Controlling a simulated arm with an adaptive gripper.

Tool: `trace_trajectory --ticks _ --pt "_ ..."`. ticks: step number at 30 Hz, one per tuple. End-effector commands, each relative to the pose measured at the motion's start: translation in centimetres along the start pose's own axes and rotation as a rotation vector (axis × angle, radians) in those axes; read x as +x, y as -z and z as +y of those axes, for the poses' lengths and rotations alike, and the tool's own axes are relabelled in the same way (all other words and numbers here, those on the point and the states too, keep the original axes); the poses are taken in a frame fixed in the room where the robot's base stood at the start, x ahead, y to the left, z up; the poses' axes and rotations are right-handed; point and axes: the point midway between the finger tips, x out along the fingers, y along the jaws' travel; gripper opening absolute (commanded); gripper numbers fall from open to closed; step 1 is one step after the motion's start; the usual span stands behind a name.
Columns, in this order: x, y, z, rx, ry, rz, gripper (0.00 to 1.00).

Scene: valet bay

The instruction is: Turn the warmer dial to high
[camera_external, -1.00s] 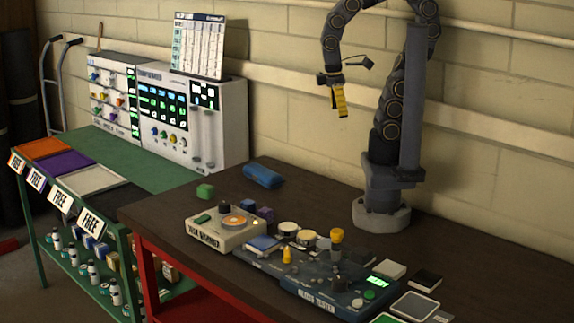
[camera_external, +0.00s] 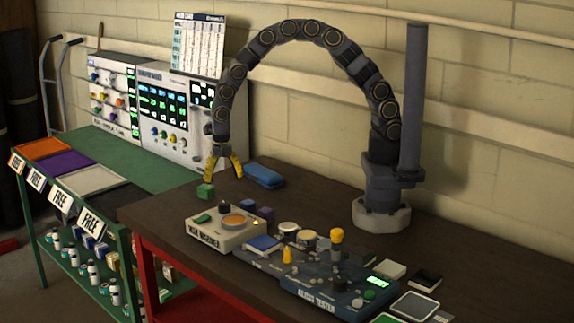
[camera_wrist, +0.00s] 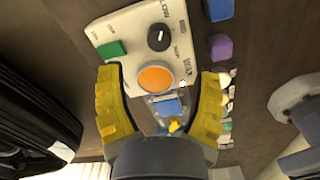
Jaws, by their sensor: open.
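The cream wax warmer (camera_external: 232,236) sits on the dark bench, with an orange round pad (camera_external: 235,220) and a green switch on top. Its black dial (camera_external: 224,206) also shows in the wrist view (camera_wrist: 159,38), with a pale pointer mark; the dial's printed labels are too small to read. My gripper (camera_external: 223,178) is open and empty, fingers pointing down, above and behind the warmer in the external view. In the wrist view its yellow fingers (camera_wrist: 162,78) are spread apart on either side of the orange pad, and the dial lies beyond the fingertips.
A green block (camera_external: 205,191) lies close below my gripper, and a blue rolled item (camera_external: 264,175) lies to its right. Blue and purple blocks (camera_external: 265,214) stand behind the warmer. The gloss tester (camera_external: 322,286) and several small items crowd the bench to the right.

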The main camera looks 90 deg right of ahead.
Motion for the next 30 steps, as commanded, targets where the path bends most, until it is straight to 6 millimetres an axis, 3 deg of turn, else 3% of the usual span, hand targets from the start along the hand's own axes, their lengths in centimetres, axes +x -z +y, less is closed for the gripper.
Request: trace_trajectory --ticks 8,19,28,29,30 --pt "2.2 -0.1 0.1 -0.018 0.002 -0.002 0.64" --pt "7.6 -0.1 0.1 -0.015 0.003 -0.001 0.64" --pt "8.1 -0.1 0.1 -0.015 0.0 -0.002 0.64" --pt "8.1 -0.1 0.1 -0.015 0.0 -0.002 0.6" --pt "8.1 -0.1 0.1 -0.015 0.0 -0.002 0.43"
